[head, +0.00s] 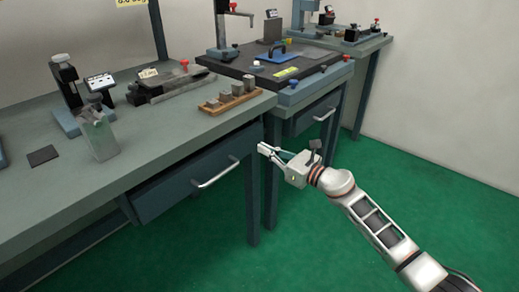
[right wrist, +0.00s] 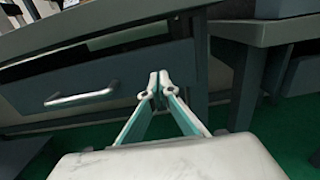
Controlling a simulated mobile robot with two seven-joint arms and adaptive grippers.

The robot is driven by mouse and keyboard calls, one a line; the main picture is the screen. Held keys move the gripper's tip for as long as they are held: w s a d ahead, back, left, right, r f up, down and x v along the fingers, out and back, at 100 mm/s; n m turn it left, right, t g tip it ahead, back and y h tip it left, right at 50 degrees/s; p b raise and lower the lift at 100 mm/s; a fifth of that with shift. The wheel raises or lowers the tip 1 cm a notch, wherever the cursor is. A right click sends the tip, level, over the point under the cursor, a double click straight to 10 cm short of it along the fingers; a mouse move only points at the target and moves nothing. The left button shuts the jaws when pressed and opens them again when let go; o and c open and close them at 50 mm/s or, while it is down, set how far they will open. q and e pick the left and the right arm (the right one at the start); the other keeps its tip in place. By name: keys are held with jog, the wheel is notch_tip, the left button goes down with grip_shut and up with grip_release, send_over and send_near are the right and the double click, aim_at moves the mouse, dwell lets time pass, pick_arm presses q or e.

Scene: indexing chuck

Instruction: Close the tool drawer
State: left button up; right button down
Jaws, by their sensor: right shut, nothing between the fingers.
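The tool drawer is probably the dark blue-grey drawer (head: 180,186) with a pale bar handle under the near workbench; it also shows in the right wrist view (right wrist: 120,74). Its front seems to stand slightly out from under the bench top, but how far is hard to tell. Its handle (head: 217,173) is left of my right gripper (head: 262,149). That gripper is shut and empty, its tips (right wrist: 155,82) pointing at the right part of the drawer front. I cannot tell whether they touch it. My left gripper is out of view.
A second drawer with a handle (head: 325,114) sits under the farther bench (head: 300,94). The near bench top (head: 190,125) carries a wooden block rack (head: 230,97) and several fixtures. Bench legs stand close to my right gripper. The green floor (head: 340,230) is otherwise clear.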

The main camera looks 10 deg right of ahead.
jog(key=s+d+r+m+t+p, duration=0.1)
jog(key=s+d+m+p, duration=0.15)
jog(key=s, duration=0.35)
jog(key=s+d+r+m+p, duration=0.1)
jog(key=s+d+m+p, duration=0.1)
jog(key=s+m, duration=0.35)
pick_arm(q)
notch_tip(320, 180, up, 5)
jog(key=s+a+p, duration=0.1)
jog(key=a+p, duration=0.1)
jog(key=p, duration=0.9)
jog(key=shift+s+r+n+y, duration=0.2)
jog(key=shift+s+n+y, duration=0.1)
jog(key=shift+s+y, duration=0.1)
pick_arm(e)
jog(key=s+f+m+g+h, duration=0.1)
jog(key=s+f+m, duration=0.4)
jog(key=s+m, duration=0.5)
jog(key=s+f+m+g+h, duration=0.2)
jog(key=s+f+m+h, duration=0.2)
jog(key=s+m, duration=0.7)
jog(key=s+f+m+g+h, duration=0.1)
jog(key=s+f+m+h, duration=0.2)
jog(key=s, duration=1.5)
notch_tip(320, 180, down, 3)
jog(key=m, duration=0.7)
jog(key=shift+s+d+g, duration=0.15)
jog(key=shift+g, duration=0.25)
